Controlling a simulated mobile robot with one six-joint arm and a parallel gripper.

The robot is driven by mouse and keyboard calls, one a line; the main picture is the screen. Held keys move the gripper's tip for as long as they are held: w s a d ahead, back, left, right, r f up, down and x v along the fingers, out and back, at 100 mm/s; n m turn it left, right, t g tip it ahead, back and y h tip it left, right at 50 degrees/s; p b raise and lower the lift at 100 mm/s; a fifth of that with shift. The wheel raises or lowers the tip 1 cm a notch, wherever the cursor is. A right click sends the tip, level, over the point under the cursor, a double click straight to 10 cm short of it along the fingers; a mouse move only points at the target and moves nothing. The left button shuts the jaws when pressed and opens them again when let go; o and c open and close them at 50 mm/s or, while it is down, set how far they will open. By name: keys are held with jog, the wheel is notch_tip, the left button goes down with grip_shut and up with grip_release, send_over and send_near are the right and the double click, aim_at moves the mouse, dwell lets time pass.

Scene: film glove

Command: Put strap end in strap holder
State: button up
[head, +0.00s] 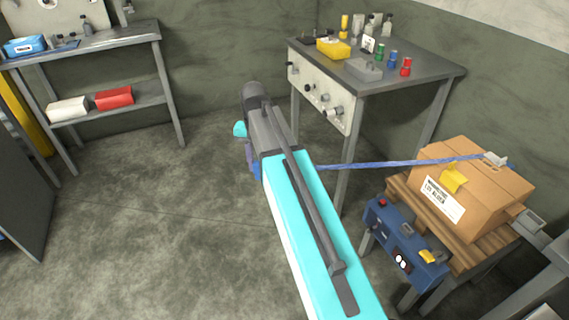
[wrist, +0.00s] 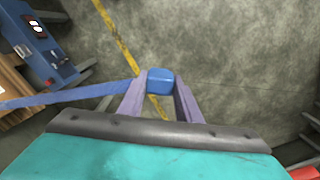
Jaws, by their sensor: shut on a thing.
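My gripper (wrist: 159,93) has two purple fingers shut on the blue strap end (wrist: 159,78), a rounded block. From it a long blue strap (wrist: 70,97) runs left in the wrist view. In the head view the strap (head: 395,164) stretches nearly level from behind my cyan arm to the top of a cardboard box (head: 500,185). My arm mostly hides the gripper there, and the strap end is hidden. A blue machine (head: 405,240) with a red button and a yellow part stands in front of the box. I cannot tell which part is the strap holder.
The box sits on a wooden pallet (head: 398,195) at the right. A metal workbench (head: 405,62) with bottles and a yellow case stands behind it. A shelf unit (head: 110,45) stands at the back left. The floor (head: 150,230) left of my arm is clear.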

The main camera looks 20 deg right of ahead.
jog(key=a+r+n, duration=0.1)
jog(key=a+r, duration=0.1)
jog(key=a, duration=0.4)
jog(key=shift+s+a, duration=0.2)
jog(key=shift+s, duration=0.1)
